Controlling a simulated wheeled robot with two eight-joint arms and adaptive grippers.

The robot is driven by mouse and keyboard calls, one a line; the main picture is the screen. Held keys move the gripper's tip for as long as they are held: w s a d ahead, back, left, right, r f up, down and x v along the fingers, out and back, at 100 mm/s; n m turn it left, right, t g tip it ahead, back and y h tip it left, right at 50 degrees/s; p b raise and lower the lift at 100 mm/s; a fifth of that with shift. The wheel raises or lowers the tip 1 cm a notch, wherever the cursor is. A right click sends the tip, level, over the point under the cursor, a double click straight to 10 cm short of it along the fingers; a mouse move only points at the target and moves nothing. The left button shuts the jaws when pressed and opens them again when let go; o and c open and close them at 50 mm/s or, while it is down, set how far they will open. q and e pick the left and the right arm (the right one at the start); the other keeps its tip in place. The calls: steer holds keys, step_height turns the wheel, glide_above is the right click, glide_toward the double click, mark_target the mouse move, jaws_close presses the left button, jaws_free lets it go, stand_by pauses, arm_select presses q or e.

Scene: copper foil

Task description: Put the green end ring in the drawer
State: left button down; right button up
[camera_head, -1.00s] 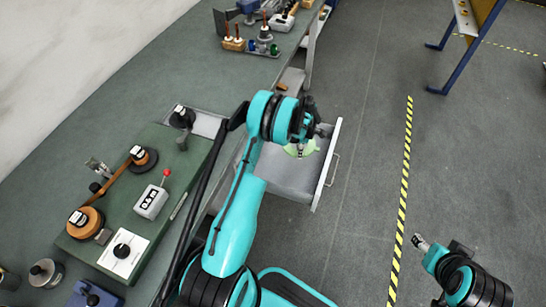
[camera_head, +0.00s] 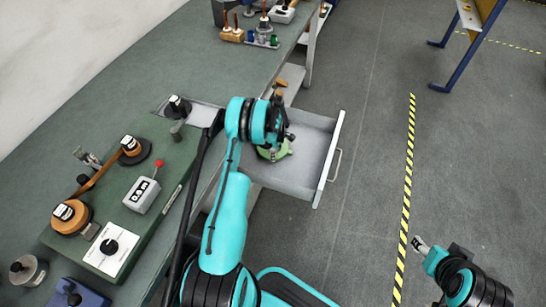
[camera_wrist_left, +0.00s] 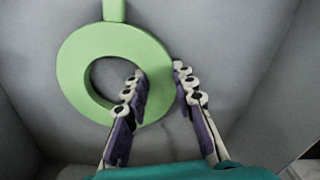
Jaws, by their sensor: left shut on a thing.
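The green end ring (camera_head: 272,154) is inside the open grey drawer (camera_head: 328,165), partly hidden by my left gripper (camera_head: 286,141). In the left wrist view the ring (camera_wrist_left: 78,47) is a flat light-green ring with a tab at the top. My left gripper (camera_wrist_left: 158,78) is shut on the ring's right side, one finger over the hole and the other outside the rim. I cannot tell whether the ring rests on the drawer floor. My right gripper (camera_head: 420,244) is at the lower right, far from the drawer; its jaws are too small to read.
The workbench (camera_head: 110,100) runs along the left. It bears a green board with a grey switch box (camera_head: 142,195) and copper-coloured spools (camera_head: 70,216). Wooden pieces (camera_head: 232,35) stand at the far end. The floor right of the drawer is clear, with a yellow-black stripe (camera_head: 405,205).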

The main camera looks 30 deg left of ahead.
arm_select(q)
steer(key=shift+f, duration=0.2)
steer(key=shift+f, duration=0.1)
steer(key=c, duration=1.3)
jaws_free()
steer(key=shift+f, duration=0.1)
steer(key=shift+o, duration=0.2)
